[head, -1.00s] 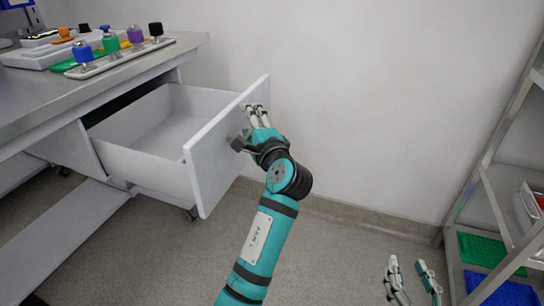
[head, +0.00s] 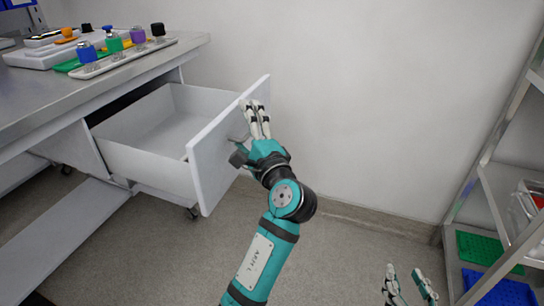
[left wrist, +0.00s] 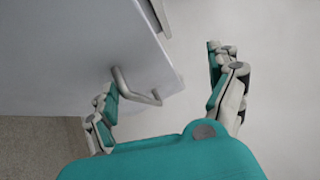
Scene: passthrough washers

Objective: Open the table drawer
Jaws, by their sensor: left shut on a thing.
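The table drawer (head: 140,160) is pulled well out of the table at left, and its empty inside shows. Its white front panel (head: 208,172) faces right. My left gripper (head: 257,118) is at the outer side of this panel, shut on the drawer handle. In the left wrist view, the thin bent metal handle (left wrist: 138,88) lies between the fingers, close against the left finger; the right finger appears well apart from it. My right gripper (head: 406,284) is low at the right, empty, with its fingers spread apart.
The table top (head: 120,80) carries a tray of colored-capped bottles (head: 115,55) and a white case. A metal shelf rack (head: 490,190) with green and blue mats stands at right. The floor (head: 350,245) between is clear.

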